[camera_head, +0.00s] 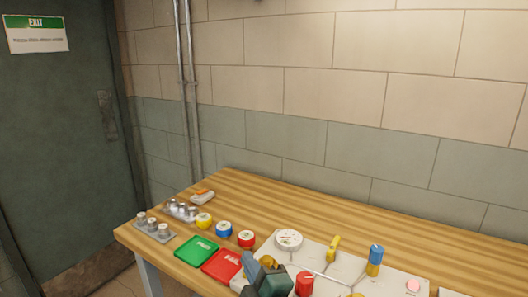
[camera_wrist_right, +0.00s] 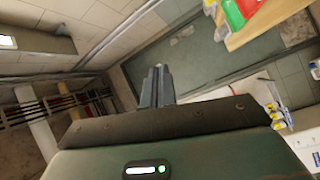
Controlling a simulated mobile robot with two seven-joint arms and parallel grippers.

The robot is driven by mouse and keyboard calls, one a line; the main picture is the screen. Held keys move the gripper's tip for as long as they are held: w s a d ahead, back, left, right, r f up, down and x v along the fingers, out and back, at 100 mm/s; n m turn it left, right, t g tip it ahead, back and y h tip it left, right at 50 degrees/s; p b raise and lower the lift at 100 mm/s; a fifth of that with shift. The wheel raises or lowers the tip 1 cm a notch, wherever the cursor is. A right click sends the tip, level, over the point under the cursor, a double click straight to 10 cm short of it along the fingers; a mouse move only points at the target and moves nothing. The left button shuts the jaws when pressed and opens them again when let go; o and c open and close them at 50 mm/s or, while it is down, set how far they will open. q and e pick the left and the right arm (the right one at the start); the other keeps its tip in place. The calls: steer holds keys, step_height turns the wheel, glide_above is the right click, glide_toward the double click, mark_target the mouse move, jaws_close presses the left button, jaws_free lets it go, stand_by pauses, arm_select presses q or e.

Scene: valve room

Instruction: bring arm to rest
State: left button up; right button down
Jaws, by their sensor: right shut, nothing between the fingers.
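My right gripper (camera_head: 250,264) shows at the bottom middle of the head view, in front of the table's near part. In the right wrist view its two fingers (camera_wrist_right: 157,86) are together, with nothing between them. It hides part of the white panel behind it. My left gripper is in neither view.
The wooden table (camera_head: 290,204) bears a green tray (camera_head: 196,250), a red tray (camera_head: 222,265), tape rolls, including a blue one (camera_head: 224,229), and a white panel (camera_head: 335,258) with coloured valve parts. Small metal pieces (camera_head: 152,229) stand at the left. The table's back strip is clear.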

steer(key=s+d+f+m+g+h, duration=0.3)
steer(key=s+d+f+m+h, duration=0.15)
steer(key=d+f, duration=0.2)
steer(key=s+d+f+m+g+h, duration=0.2)
steer(key=s+d+f+m+h, duration=0.1)
steer(key=d+f+m, duration=0.4)
steer(key=s+d+f+m+g, duration=0.25)
steer(key=s+d+g, duration=0.2)
steer(key=s, duration=0.55)
steer(key=s+d+f+m+g, duration=0.2)
steer(key=s+d+m+g, duration=0.15)
steer(key=s+d, duration=0.45)
steer(key=w+a+f+n+t+y, duration=0.1)
steer(key=w+a+f+t+y, duration=0.1)
steer(key=a+f+t, duration=0.4)
steer(key=shift+w+a+f, duration=0.85)
steer(key=shift+a+f, duration=0.05)
steer(key=shift+f, duration=0.35)
steer(key=shift+y, duration=0.25)
